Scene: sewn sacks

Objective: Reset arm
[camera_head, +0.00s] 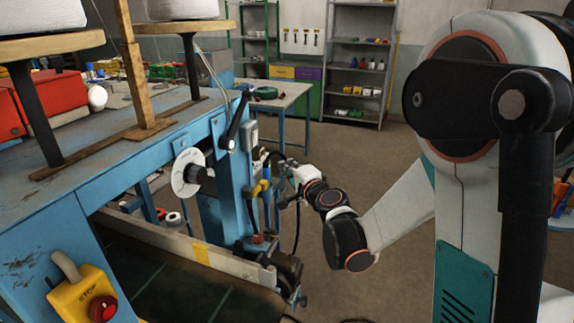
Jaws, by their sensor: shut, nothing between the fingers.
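My gripper (284,201) is at the end of my white and black arm, near the middle of the view. It is small here, dark and partly lost against the machine parts behind it. Its fingers look closed and I see nothing held in them. It is beside the right end of the blue sewing machine frame (228,215), close to a yellow-handled part (259,188). I cannot tell whether it touches the frame.
A yellow box with a red stop button (103,308) is at the front left. A conveyor belt (150,280) runs below the blue table (90,150). A workbench (283,98) and grey shelves (357,70) stand behind. The brown floor (385,150) is clear around my arm.

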